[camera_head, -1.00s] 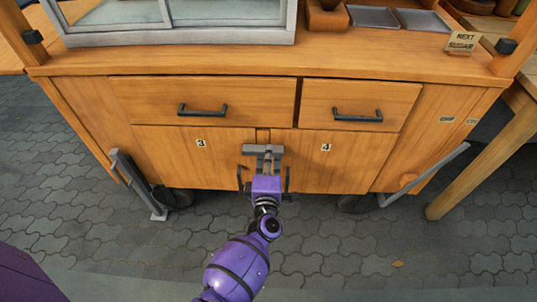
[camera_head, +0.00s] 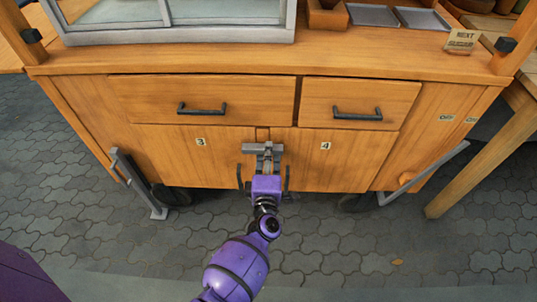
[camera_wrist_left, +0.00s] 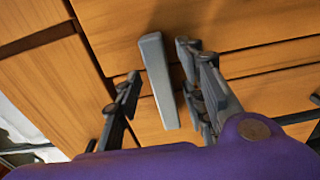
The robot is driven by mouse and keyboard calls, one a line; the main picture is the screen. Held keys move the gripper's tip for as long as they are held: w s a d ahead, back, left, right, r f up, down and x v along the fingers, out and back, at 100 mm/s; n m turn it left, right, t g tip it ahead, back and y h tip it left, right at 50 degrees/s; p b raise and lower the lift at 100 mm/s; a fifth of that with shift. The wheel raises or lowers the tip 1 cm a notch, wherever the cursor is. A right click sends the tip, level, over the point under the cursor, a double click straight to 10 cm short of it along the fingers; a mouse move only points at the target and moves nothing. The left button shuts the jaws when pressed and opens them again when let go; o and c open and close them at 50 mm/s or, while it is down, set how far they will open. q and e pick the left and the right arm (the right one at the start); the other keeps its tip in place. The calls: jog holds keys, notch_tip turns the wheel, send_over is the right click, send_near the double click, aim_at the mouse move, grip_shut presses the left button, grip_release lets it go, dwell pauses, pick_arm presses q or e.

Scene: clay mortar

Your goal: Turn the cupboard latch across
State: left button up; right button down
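The cupboard latch (camera_head: 250,148) is a grey bar lying roughly level at the top of the seam between door 3 (camera_head: 190,165) and door 4 (camera_head: 340,160). My left gripper (camera_head: 265,152) reaches up to it from below and hides part of it. In the left wrist view the latch (camera_wrist_left: 158,82) stands between the two fingers of the left gripper (camera_wrist_left: 162,78). The fingers are apart, one on each side of the bar. A gap shows on the left side; the right finger is close to the bar, and contact cannot be told. My right gripper is out of view.
Two drawers with dark handles (camera_head: 203,109) (camera_head: 358,114) sit above the doors. Dark upright door handles flank my wrist. Grey metal bars (camera_head: 140,185) (camera_head: 425,174) jut out at both lower sides. Paved floor (camera_head: 360,250) in front is clear.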

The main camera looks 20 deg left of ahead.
pick_arm(q)
jog(key=v, duration=1.1)
jog(key=shift+s, duration=0.3)
jog(key=shift+d, duration=0.15)
